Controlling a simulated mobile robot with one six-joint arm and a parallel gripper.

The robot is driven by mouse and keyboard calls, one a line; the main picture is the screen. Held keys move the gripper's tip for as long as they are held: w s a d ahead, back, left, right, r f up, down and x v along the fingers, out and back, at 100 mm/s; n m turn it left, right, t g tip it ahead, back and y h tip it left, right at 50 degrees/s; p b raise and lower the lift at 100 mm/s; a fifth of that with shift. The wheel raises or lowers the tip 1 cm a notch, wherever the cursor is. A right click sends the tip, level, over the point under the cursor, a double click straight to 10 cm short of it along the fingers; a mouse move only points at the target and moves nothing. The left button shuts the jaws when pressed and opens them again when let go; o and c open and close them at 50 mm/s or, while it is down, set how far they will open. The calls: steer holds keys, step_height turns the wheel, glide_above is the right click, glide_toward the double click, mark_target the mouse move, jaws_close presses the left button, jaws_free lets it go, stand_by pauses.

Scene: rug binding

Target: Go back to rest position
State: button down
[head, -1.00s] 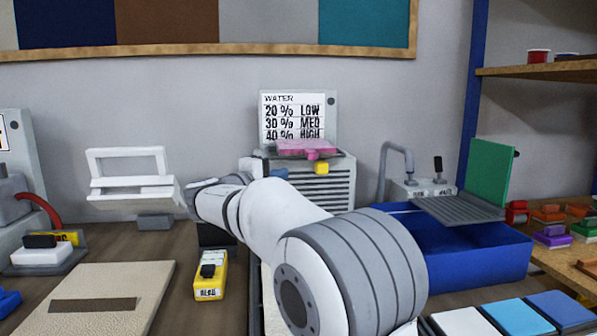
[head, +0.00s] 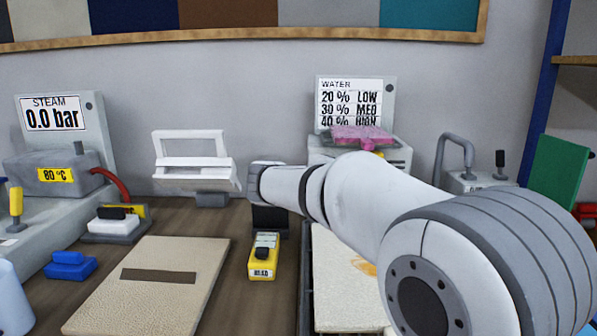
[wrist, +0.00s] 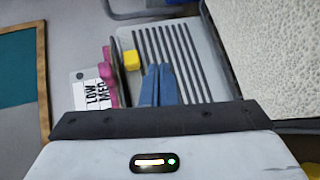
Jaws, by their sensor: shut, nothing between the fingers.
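My gripper (wrist: 158,72) shows in the wrist view as two blue fingers shut together with nothing between them. They point over a grey slatted housing (wrist: 175,50), beside a yellow block (wrist: 131,60) and a pink piece (wrist: 108,75). In the head view my white and grey arm reaches from the lower right to the middle. The fingers are hidden there behind the arm. The pink piece (head: 362,133) lies on top of the housing, in front of the WATER sign (head: 352,102).
Left on the bench are a tan board (head: 195,255) with a dark strip, a yellow tool (head: 263,258), a white frame press (head: 190,165) and the STEAM gauge (head: 55,112). A pale speckled panel (head: 340,275) lies under my arm. A green panel (head: 557,175) stands at right.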

steer(key=s+d+f+m+g+y+p, duration=0.1)
steer(key=s+d+m+g+y+p, duration=0.45)
steer(key=s, duration=0.75)
steer(key=s+a+f+y+p, duration=0.1)
steer(key=s+y+p, duration=0.1)
steer(key=s, duration=0.3)
steer(key=s+a+m+y+p, duration=0.1)
steer(key=s+y+p, duration=0.1)
steer(key=s+p, duration=0.3)
steer(key=s+f+m+g+y+p, duration=0.1)
steer(key=s+y+p, duration=0.1)
steer(key=s+p, duration=0.2)
steer(key=shift+s+a+f, duration=0.15)
steer(key=shift+s+a, duration=0.05)
steer(key=shift+s, duration=0.55)
steer(key=shift+s+a+f, duration=0.15)
steer(key=shift+s+a, duration=0.05)
steer(key=shift+s, duration=0.5)
